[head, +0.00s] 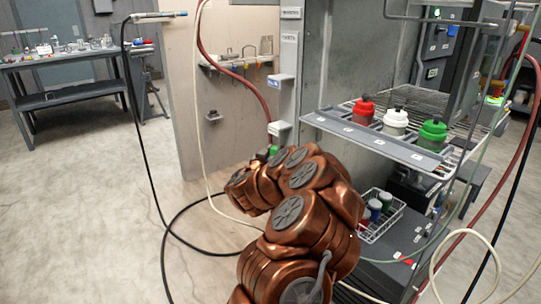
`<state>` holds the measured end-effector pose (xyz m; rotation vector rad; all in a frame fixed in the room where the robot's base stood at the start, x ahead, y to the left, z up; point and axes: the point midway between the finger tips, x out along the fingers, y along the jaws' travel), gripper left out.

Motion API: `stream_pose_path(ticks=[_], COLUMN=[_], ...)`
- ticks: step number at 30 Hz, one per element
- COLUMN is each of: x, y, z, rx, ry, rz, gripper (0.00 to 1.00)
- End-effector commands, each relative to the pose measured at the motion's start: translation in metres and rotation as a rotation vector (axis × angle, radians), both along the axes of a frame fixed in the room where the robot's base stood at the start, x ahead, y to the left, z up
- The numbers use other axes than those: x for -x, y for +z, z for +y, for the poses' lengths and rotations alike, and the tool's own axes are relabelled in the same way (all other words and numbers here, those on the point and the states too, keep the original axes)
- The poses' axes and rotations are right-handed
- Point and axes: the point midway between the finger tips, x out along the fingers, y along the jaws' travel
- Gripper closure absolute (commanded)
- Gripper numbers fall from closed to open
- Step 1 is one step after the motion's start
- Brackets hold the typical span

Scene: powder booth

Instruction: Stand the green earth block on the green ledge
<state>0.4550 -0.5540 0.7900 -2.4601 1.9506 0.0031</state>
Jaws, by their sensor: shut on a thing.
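A small green piece (273,150) shows just above my copper-coloured arm, close below a small pale ledge on the booth post. It may be the green earth block, but most of it is hidden by my arm and I cannot tell what bears it. The pale ledge (280,128) sticks out from the post; its colour mark is too small to read. A second ledge (281,79) with a blue mark is higher on the same post. My gripper is hidden behind my folded arm, so its fingers and their hold do not show.
A wire rack with a grey front rail (375,140) carries red, white and green bottles at the right. A wire basket (382,218) of small bottles stands below it. A red hose (246,72) and several cables hang around my arm. The floor at left is mostly clear.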

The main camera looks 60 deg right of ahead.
Motion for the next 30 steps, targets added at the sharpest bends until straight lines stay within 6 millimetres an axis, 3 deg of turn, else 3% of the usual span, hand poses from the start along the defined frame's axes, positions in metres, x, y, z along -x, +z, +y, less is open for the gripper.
stream_pose_path(ticks=[8, 18, 30], x=[0.005, 0.004, 0.004], y=[-0.003, -0.021, -0.025], z=[-0.015, -0.014, -0.014], rx=[0.002, 0.000, 0.001], ry=[-0.003, -0.001, -0.002], rz=[0.000, 0.001, 0.000], gripper=[0.98, 0.98, 0.98])
